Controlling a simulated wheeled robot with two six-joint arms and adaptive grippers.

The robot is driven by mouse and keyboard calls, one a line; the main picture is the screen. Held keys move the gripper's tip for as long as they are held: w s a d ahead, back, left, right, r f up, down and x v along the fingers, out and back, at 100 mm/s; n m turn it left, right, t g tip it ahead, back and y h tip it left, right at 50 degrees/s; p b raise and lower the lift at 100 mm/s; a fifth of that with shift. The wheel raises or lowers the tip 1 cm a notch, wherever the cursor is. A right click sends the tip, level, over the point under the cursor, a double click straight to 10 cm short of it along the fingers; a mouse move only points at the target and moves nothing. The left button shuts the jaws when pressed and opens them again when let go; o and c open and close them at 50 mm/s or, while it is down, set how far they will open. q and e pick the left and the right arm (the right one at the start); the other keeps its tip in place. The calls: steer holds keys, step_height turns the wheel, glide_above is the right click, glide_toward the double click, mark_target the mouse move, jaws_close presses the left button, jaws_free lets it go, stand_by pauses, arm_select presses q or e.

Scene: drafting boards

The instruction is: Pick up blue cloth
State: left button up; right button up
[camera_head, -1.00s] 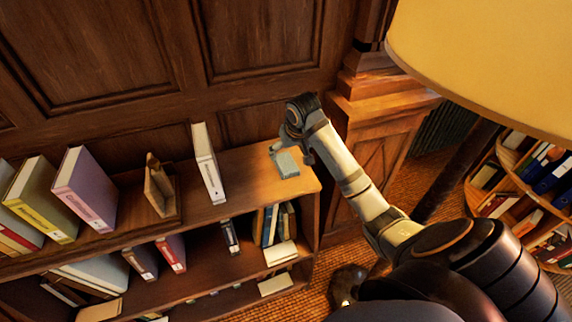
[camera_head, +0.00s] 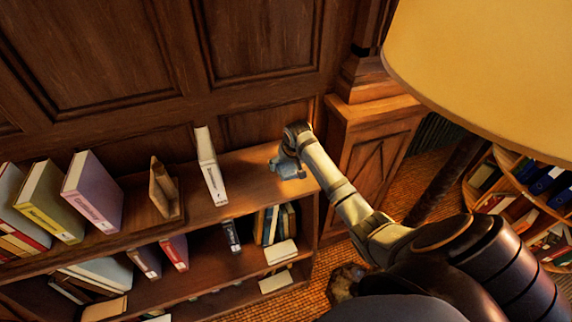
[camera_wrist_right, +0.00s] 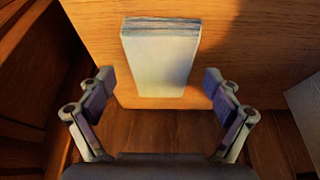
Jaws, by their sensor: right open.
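The blue cloth (camera_wrist_right: 160,58) is a pale blue-grey folded block on the right end of the shelf top. In the right wrist view it lies ahead and between my fingers. In the head view it is mostly hidden behind my right gripper (camera_head: 287,168). In the wrist view my right gripper (camera_wrist_right: 158,78) is open, with one finger on each side of the cloth's near end and a gap on both sides. The cloth appears to rest on the wood. My left gripper is not in view.
A white upright book (camera_head: 211,168) and a wooden bookend (camera_head: 162,187) stand left of the cloth on the shelf top (camera_head: 245,182). More books stand farther left. A yellow lampshade (camera_head: 490,65) hangs at the upper right. A wood-panelled wall (camera_head: 265,40) is behind.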

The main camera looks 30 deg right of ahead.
steer(key=shift+w+f, duration=0.15)
steer(key=shift+f, duration=0.15)
steer(key=c, duration=1.1)
steer(key=shift+c, duration=0.2)
steer(key=shift+r, duration=0.1)
